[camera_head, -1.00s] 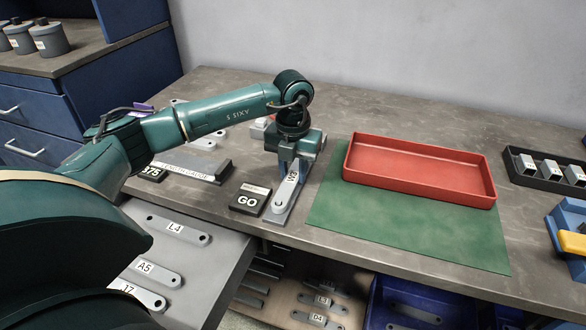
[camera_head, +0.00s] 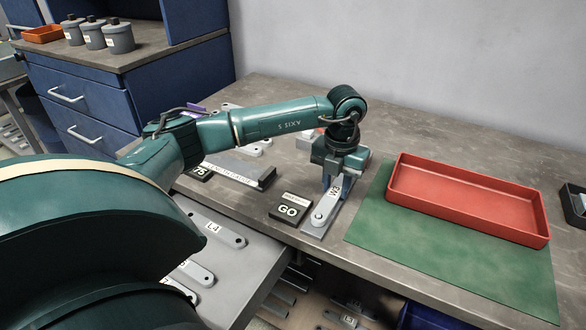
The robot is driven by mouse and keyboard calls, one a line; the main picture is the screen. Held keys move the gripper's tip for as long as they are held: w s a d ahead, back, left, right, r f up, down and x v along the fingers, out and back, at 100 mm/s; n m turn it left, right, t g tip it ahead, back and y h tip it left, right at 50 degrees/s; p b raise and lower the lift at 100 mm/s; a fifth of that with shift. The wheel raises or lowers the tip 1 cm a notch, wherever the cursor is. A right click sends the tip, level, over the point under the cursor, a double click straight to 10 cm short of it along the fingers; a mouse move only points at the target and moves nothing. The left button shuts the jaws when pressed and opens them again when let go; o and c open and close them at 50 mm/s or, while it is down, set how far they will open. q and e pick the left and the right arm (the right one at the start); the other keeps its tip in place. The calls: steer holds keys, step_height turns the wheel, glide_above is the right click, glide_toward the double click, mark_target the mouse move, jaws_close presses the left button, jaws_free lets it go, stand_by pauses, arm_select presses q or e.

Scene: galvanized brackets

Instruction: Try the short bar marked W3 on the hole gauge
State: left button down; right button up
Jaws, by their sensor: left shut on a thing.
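The short bar marked W3 (camera_head: 327,206) is a light grey strip with rounded ends and a white label. My left gripper (camera_head: 341,177) is shut on its far end, with the jaws pointing down. The bar lies over the grey plate of the hole gauge (camera_head: 311,232), beside the black GO block (camera_head: 289,209). A round feature shows at the bar's near end; I cannot tell whether a gauge pin is through the hole. The plate is mostly hidden under the bar. My right gripper is not in view.
A red tray (camera_head: 470,208) stands on a green mat (camera_head: 450,257) to the right. The length gauge (camera_head: 236,172) and a 75 block (camera_head: 199,172) lie left. An open drawer (camera_head: 262,255) in front holds labelled bars, including L4 (camera_head: 213,227).

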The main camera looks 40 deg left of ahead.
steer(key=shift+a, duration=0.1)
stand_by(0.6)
arm_select(q)
steer(key=c, duration=1)
jaws_free()
step_height(320, 180, up, 13)
steer(key=shift+r, duration=0.15)
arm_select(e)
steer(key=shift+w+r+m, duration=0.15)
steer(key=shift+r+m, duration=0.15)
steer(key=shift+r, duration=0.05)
